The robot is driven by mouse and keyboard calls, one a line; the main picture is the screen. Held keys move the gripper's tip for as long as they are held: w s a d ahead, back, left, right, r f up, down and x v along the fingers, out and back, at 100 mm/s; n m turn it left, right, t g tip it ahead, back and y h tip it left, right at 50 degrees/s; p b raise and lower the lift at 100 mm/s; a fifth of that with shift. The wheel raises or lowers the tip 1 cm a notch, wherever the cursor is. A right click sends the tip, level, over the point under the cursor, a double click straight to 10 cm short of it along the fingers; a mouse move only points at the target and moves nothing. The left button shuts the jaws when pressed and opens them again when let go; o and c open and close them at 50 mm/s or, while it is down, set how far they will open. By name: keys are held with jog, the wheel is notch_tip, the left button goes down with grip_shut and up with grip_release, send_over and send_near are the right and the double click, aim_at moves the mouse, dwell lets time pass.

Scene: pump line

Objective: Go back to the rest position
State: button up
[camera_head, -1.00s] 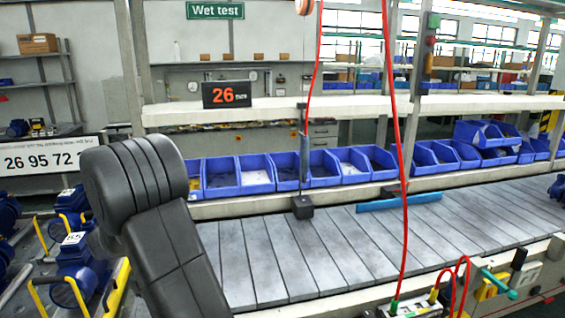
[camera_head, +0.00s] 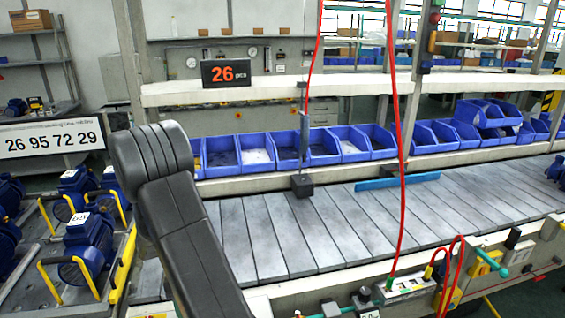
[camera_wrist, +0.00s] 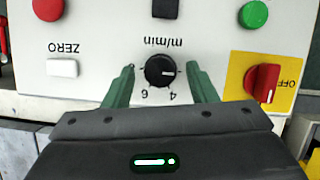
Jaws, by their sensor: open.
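My gripper (camera_wrist: 161,78) shows in the wrist view with its two green fingers spread apart and nothing held between them. The fingers stand either side of a black speed knob (camera_wrist: 161,71) marked m/min on a light control panel (camera_wrist: 110,78); I cannot tell how far the tips are from the panel. In the head view my dark arm rises at the left of centre, and the gripper is out of that picture.
The panel has a red-and-yellow OFF switch (camera_wrist: 264,82), a white ZERO button (camera_wrist: 62,68), and red and green buttons. A slatted conveyor (camera_head: 330,225) runs across, with blue bins (camera_head: 255,152) behind. Blue pumps (camera_head: 88,240) stand at left. A red cable (camera_head: 403,170) hangs down.

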jog(key=m+y, duration=0.1)
jog(key=m, duration=0.1)
jog(key=m+y+p, duration=0.1)
jog(key=m, duration=0.1)
jog(key=m+p, duration=0.1)
jog(key=m, duration=0.1)
jog(key=shift+d+r+m+y, duration=0.15)
jog(key=shift+d+m+y, duration=0.15)
jog(key=shift+m+y, duration=0.1)
jog(key=m+y+p, duration=0.1)
jog(key=m, duration=0.2)
jog(key=shift+d+m+p, duration=0.15)
jog(key=shift+m+p, duration=0.25)
jog(key=shift+s+m+t+y+p, duration=0.1)
jog(key=shift+m+t+y+p, duration=0.25)
jog(key=shift+m, duration=0.65)
